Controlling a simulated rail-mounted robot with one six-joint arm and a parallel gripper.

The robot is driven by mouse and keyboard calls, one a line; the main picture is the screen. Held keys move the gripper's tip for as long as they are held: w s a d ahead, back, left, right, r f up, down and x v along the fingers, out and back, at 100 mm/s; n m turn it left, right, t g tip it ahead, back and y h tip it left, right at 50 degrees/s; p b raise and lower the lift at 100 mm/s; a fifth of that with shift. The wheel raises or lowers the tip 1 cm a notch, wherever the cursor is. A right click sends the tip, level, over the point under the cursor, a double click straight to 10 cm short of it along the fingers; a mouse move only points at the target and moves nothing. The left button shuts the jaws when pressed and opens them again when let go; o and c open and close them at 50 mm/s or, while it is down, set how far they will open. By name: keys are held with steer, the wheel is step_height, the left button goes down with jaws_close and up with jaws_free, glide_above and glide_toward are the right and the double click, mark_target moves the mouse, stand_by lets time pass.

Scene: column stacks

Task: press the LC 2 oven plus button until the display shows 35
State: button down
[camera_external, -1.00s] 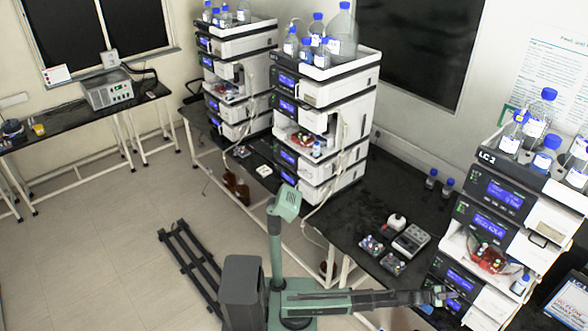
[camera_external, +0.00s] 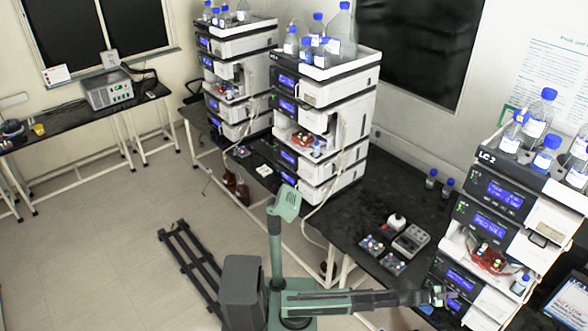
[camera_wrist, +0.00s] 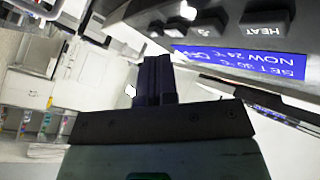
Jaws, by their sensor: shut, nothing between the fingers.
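The LC 2 stack (camera_external: 487,156) stands at the right of the external view. My gripper (camera_external: 452,298) is in front of its lower modules. In the wrist view my closed fingers (camera_wrist: 153,75) are empty, pointing at a dark panel edge. The oven display (camera_wrist: 240,60) there is blue, turned over, and seems to read SET 30 °C and NOW 24 °C, with OFF beside it. A row of grey buttons lies above it, including the HEAT button (camera_wrist: 265,22). Marks on the other buttons are too small to tell which is plus. The fingertips look apart from the buttons.
Blue-capped bottles (camera_external: 537,125) stand on top of the stack. Small vial racks (camera_external: 382,252) and a grey device (camera_external: 411,240) sit on the black bench to its left. Two more instrument stacks stand farther left. An open tablet or sign (camera_external: 565,305) is at the right edge.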

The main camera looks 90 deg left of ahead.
steer(key=shift+w+a, duration=0.1)
stand_by(0.7)
steer(key=shift+w+a, duration=0.2)
steer(key=shift+w, duration=0.05)
steer(key=shift+w+a, duration=0.3)
stand_by(0.8)
steer(key=shift+s+d, duration=0.6)
steer(key=shift+s, duration=0.05)
steer(key=s+d, duration=0.1)
steer(key=s, duration=0.1)
steer(key=s+d, duration=0.1)
steer(key=d, duration=0.1)
steer(key=shift+s+d, duration=0.15)
steer(key=shift+s, duration=0.2)
stand_by(1.8)
